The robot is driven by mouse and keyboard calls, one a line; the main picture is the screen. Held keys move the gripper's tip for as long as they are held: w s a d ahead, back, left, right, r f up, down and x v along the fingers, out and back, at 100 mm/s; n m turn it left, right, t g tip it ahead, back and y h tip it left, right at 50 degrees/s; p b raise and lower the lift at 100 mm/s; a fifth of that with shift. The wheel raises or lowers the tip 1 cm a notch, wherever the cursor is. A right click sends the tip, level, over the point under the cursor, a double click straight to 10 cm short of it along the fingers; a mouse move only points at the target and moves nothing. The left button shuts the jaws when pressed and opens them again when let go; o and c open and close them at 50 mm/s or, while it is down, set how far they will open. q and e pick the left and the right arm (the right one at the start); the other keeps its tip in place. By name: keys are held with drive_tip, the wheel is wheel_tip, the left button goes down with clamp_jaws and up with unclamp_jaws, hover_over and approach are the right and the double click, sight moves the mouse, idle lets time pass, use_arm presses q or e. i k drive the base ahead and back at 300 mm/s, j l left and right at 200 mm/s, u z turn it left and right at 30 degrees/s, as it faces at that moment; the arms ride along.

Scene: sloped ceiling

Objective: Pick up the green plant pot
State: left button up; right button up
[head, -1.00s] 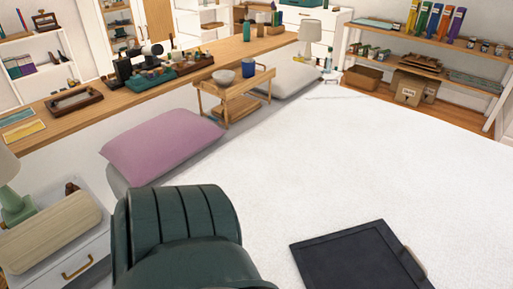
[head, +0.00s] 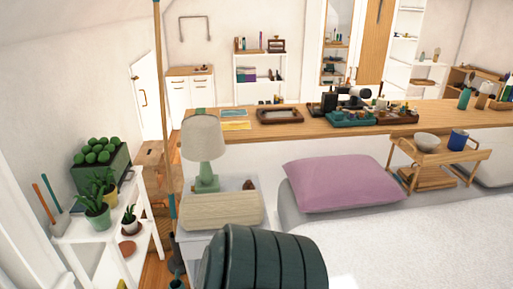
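A green plant pot (head: 97,221) with a leafy plant stands upright on top of a white shelf unit at the left of the head view. A yellow pot with a spiky plant (head: 110,194) is close behind it and partly hidden. A larger dark green planter box (head: 117,168) with several round green plants stands farther back. Neither of my grippers is in view.
The white shelf unit (head: 78,239) also holds hand tools. A nightstand with a green lamp (head: 203,174) and a woven box (head: 222,211) is right of it. The bed (head: 400,240) fills the right. A dark green ribbed object (head: 265,262) is close at the bottom.

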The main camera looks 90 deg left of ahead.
sight(98, 213)
drive_tip(key=k+l+u, duration=0.1)
drive_tip(key=u, duration=1.5)
drive_tip(key=i+u, duration=0.2)
drive_tip(key=u, duration=2.25)
